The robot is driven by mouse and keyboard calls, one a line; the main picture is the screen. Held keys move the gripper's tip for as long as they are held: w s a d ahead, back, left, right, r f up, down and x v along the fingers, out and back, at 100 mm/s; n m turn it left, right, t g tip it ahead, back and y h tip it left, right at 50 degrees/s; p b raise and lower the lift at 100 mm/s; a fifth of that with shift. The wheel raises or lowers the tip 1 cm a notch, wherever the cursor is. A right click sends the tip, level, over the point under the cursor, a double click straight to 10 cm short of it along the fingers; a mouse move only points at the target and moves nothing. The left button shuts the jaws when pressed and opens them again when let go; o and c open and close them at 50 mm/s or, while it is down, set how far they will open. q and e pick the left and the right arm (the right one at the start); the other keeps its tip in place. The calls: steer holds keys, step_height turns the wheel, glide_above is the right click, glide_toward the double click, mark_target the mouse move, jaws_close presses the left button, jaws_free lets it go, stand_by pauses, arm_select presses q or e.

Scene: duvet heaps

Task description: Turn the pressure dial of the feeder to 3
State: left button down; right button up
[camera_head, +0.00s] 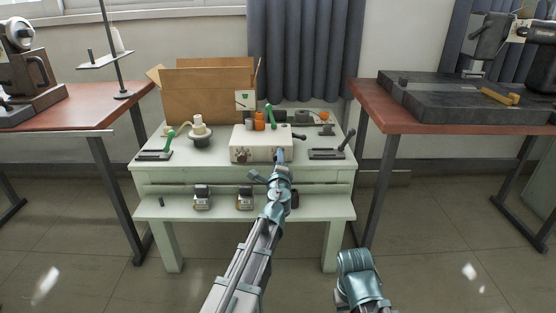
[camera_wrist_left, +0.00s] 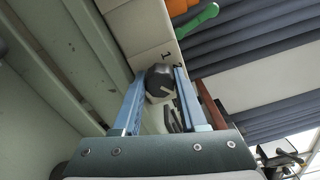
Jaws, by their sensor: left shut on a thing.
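The feeder (camera_head: 258,140) is a cream box on the pale green table. A dark round dial (camera_wrist_left: 159,77) with a white pointer mark sits on its pale panel in the left wrist view. My left gripper (camera_head: 280,157) reaches the right part of the feeder's front. In the left wrist view its two blue fingers (camera_wrist_left: 159,88) stand on either side of the dial, shut on it. In the head view my left gripper hides the dial. My right gripper is out of view; only part of that arm shows.
Orange and green parts (camera_head: 259,120) stand on top of the feeder. A cardboard box (camera_head: 205,92) is behind it. Black-based tools (camera_head: 327,153) flank it. A lower shelf (camera_head: 180,211) juts out in front with small dark-and-silver items. Brown tables (camera_head: 95,105) stand at both sides.

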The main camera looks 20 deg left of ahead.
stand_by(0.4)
arm_select(q)
steer(key=shift+c, duration=2.2)
jaws_free()
